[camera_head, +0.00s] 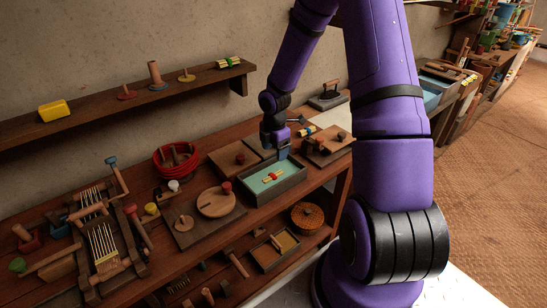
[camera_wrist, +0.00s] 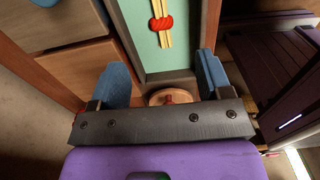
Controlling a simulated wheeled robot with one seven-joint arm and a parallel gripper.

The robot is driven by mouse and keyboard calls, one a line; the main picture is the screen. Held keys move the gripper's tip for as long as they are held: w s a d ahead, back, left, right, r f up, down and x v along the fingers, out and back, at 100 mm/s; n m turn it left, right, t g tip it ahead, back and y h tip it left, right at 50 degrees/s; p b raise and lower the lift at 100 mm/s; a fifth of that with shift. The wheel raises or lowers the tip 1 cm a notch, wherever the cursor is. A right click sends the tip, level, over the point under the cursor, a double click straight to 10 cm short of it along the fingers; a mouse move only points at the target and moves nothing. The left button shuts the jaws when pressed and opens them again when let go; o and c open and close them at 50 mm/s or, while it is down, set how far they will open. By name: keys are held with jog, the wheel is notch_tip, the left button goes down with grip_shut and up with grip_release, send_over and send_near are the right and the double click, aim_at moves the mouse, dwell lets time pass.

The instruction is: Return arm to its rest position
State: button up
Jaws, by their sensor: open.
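My gripper (camera_head: 276,155) is at the end of my purple arm, low over the back edge of a grey tray with a teal inside (camera_head: 291,184) on the wooden bench. In the wrist view my gripper (camera_wrist: 163,85) is open, its two blue-padded fingers apart with nothing held between them. A bundle of yellow sticks with a red band (camera_head: 272,176) lies in the tray. The bundle also shows in the wrist view (camera_wrist: 161,24), beyond the fingertips and apart from them.
A round wooden board (camera_head: 216,201) and a red coil bowl (camera_head: 175,159) stand left of the tray. Wooden blocks (camera_head: 325,142) and a flat iron (camera_head: 328,96) are behind and to the right. A wall shelf (camera_head: 150,96) runs along the back left. Open floor (camera_head: 490,180) lies at right.

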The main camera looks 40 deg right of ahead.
jog(key=s+a+r+m+t+h, duration=0.1)
jog(key=s+a+r+m, duration=0.15)
jog(key=r, duration=0.55)
jog(key=s+a+r+m, duration=0.2)
jog(key=s+r+m, duration=0.1)
jog(key=r, duration=0.5)
jog(key=s+a+r+m+t+h, duration=0.1)
jog(key=s+a+r+m, duration=0.15)
jog(key=r, duration=0.55)
jog(key=s+a+r+m+t+y, duration=0.1)
jog(key=s+a+r+m, duration=0.2)
jog(key=s, duration=0.6)
jog(key=s+a+r+m+t+y, duration=0.1)
jog(key=s+a+r+m+t, duration=0.1)
jog(key=s+a+r+m, duration=0.2)
jog(key=s+r+m, duration=0.3)
jog(key=s+r, duration=0.2)
jog(key=shift+s, duration=0.25)
